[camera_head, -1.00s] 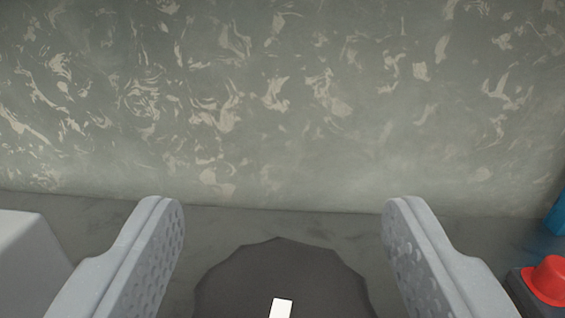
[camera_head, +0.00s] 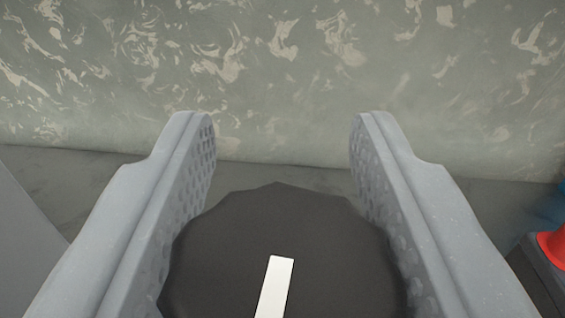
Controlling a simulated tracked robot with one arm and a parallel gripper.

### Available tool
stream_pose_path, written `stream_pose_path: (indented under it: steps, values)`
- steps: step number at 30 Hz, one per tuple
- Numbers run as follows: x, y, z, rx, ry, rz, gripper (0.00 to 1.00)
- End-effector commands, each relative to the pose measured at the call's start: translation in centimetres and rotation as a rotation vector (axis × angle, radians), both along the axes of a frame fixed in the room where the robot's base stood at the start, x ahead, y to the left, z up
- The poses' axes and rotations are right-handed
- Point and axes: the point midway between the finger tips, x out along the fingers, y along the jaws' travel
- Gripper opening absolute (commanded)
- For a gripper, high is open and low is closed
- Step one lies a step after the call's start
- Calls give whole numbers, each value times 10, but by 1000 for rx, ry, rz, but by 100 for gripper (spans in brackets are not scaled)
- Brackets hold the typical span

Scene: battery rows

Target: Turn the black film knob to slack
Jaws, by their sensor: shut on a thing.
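The black film knob (camera_head: 225,255) is at the bottom middle, a dark disc with a scalloped edge. A white pointer mark (camera_head: 273,288) on its top runs up the picture, leaning slightly right. My gripper (camera_head: 283,135) has one grey dimpled finger on each side of the knob and is shut on it. The fingertips reach past the knob's far edge. The knob's near part is cut off by the frame, and no scale or slack label shows.
A mottled grey-green wall (camera_head: 290,70) stands behind the knob. A grey block (camera_head: 25,250) is at the left. A red button (camera_head: 554,248) on a dark base is at the lower right, with a blue thing (camera_head: 556,200) behind it, close to my right finger.

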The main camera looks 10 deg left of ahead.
Motion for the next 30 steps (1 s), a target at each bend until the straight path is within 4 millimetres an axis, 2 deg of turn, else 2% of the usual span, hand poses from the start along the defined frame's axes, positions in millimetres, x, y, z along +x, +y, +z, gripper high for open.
stream_pose_path:
  steps: [3, 20, 21, 23, 24, 30]
  values:
    - [0, -1, 6, -2, -2, 40, 16]
    - [-1, 1, 1, 1, -2, 102, 16]
    - [-1, 1, 1, 1, -2, 102, 42]
    - [-1, 1, 1, 1, -2, 102, 59]
    - [-1, 1, 1, 1, -1, 103, 61]
    - [-1, 1, 1, 1, -1, 103, 61]
